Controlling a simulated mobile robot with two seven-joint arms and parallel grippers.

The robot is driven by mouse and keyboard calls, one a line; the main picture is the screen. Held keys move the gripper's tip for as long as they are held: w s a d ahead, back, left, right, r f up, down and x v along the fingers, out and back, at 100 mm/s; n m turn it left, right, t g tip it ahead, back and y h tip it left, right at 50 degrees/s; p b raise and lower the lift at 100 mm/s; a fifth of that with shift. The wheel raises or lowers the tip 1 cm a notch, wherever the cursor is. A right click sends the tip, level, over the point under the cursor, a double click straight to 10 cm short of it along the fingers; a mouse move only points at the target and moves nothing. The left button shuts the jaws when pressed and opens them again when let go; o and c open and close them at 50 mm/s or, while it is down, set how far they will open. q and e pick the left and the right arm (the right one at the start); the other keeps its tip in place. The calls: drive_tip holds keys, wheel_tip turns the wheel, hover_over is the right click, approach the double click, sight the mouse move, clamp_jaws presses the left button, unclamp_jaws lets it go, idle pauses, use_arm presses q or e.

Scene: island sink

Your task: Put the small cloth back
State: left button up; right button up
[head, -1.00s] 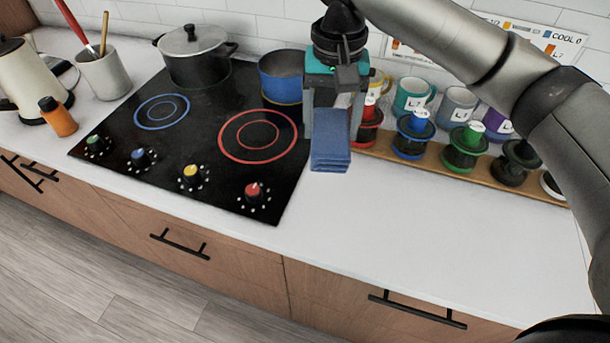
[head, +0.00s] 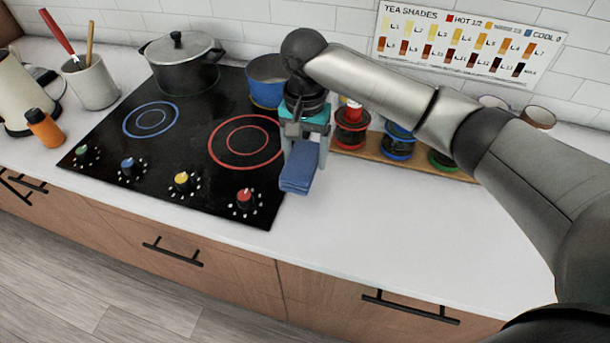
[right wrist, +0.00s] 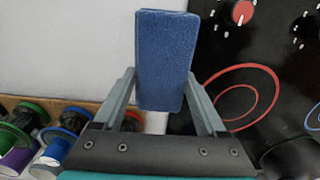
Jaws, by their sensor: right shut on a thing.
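The small cloth is a blue, folded stack (head: 298,172), in the head view just right of the cooktop's front right part. My right gripper (head: 304,158) is shut on it, with the arm coming in from the right. In the right wrist view the cloth (right wrist: 165,55) sits between the two fingers of the right gripper (right wrist: 163,92) and extends beyond their tips. Whether the cloth touches the counter is hard to tell. My left gripper is not in view.
The black cooktop (head: 160,165) bears a lidded grey pot (head: 183,68) and a blue pot (head: 266,90). Canisters stand on a wooden strip (head: 375,158), and more show in the right wrist view. The white counter (head: 400,225) in front is clear.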

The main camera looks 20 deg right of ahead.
sight(305, 154)
wheel_tip(305, 154, down, 6)
drive_tip(key=shift+r+b, duration=0.1)
drive_tip(key=shift+b, duration=0.45)
drive_tip(key=shift+f, duration=0.2)
drive_tip(key=o, duration=1.2)
drive_tip(key=shift+f, duration=0.1)
drive_tip(key=shift+o, duration=0.2)
wheel_tip(305, 154, up, 12)
drive_tip(key=shift+r+p, duration=0.15)
drive_tip(key=shift+p, duration=0.95)
